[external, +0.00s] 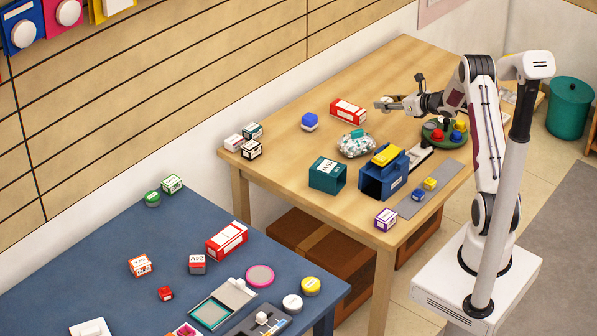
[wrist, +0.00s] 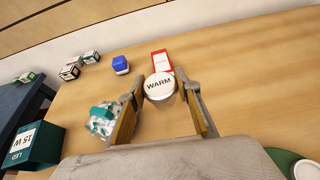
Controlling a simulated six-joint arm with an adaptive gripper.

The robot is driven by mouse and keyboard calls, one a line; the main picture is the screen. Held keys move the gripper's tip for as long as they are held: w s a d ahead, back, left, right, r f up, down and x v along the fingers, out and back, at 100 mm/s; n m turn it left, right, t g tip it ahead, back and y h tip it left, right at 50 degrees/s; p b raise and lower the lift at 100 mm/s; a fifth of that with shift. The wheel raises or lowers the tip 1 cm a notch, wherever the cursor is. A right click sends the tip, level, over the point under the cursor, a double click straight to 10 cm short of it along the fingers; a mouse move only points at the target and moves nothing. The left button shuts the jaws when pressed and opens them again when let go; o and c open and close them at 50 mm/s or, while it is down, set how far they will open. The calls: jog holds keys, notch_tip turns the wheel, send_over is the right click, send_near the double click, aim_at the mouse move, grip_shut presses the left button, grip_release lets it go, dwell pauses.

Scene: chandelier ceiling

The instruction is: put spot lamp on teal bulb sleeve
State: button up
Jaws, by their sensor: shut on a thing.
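The spot lamp, with a round white face marked WARM (wrist: 159,86), is between the two fingers of my gripper (wrist: 165,98) in the wrist view. My gripper (external: 388,104) is shut on it and holds it above the far part of the wooden table in the external view. The teal bulb sleeve (external: 327,175) stands on the table, down and left of my gripper, with white print on it. It also shows at the lower left of the wrist view (wrist: 36,145), with an LED 15 W label.
Clear wrap with a teal piece (external: 356,145) lies between my gripper and the sleeve. A blue holder (external: 385,178) with a yellow block stands right of the sleeve. A red box (external: 348,111), blue cube (external: 309,121) and green tray (external: 444,139) are nearby. Wood left of the sleeve is clear.

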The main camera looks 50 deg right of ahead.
jog(key=w+a+r+n+y, duration=0.2)
jog(key=w+a+r, duration=0.15)
jog(key=a, duration=0.45)
notch_tip(320, 180, up, 4)
jog(key=n+g+y, duration=0.7)
jog(key=n+y, duration=0.3)
send_over(328, 167)
jog(key=shift+r, duration=0.1)
jog(key=shift+w+f, duration=0.1)
jog(key=shift+f, duration=3.05)
jog(key=shift+f, duration=0.1)
